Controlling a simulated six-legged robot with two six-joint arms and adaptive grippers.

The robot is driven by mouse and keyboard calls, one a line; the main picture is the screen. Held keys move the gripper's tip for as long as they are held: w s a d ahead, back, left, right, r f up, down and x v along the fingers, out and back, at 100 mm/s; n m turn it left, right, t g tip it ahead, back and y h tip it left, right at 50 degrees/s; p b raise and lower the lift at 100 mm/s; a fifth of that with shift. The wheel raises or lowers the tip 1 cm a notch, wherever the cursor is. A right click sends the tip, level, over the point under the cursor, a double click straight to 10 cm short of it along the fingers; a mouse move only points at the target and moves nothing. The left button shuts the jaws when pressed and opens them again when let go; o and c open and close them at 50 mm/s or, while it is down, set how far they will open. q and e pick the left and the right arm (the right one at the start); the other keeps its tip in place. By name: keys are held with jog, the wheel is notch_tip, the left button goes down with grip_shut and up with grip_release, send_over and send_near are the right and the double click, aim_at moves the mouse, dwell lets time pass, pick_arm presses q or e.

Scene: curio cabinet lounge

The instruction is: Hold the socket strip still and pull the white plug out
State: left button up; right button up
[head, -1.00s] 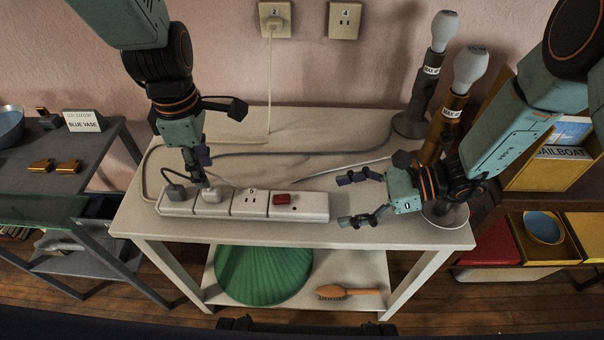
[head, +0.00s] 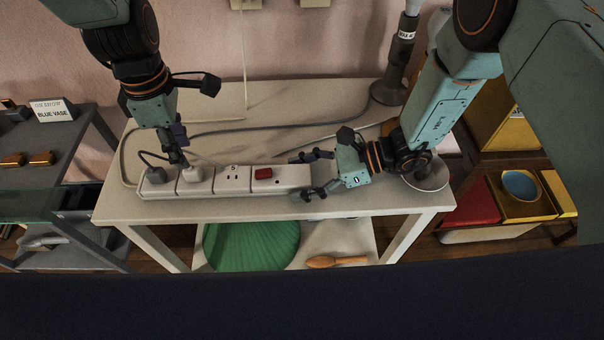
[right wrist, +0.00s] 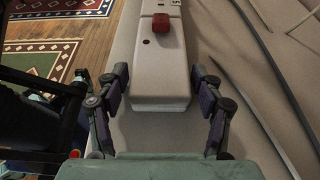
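The white socket strip (head: 232,192) lies along the front edge of the pale table, with a red switch (head: 263,173) near its right end. The white plug (head: 193,180) sits in the strip left of its middle, partly hidden by my left gripper (head: 181,164). That gripper points down at the plug; its grip on it is unclear. A dark plug (head: 154,178) sits at the strip's left end. My right gripper (head: 312,174) is open at the strip's right end. In the right wrist view, its fingers (right wrist: 161,70) stand either side of the strip (right wrist: 160,75), with small gaps.
Grey cables (head: 255,130) lie on the table (head: 300,95) behind the strip. A lamp (head: 390,85) stands at the back right. A green ribbed object (head: 250,245) and a brush (head: 335,262) lie on the lower shelf. A grey shelf (head: 75,170) stands left.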

aim_at(190, 169)
grip_shut()
dwell(1.0)
dwell(0.7)
pick_arm(q)
jog(key=shift+o, duration=0.3)
jog(key=shift+o, duration=0.2)
notch_tip(190, 169, up, 2)
jog(key=shift+w+r+m, duration=0.1)
jog(key=shift+m, duration=0.4)
jog(key=shift+r+m, duration=0.3)
jog(key=shift+f, duration=4.9)
grip_shut()
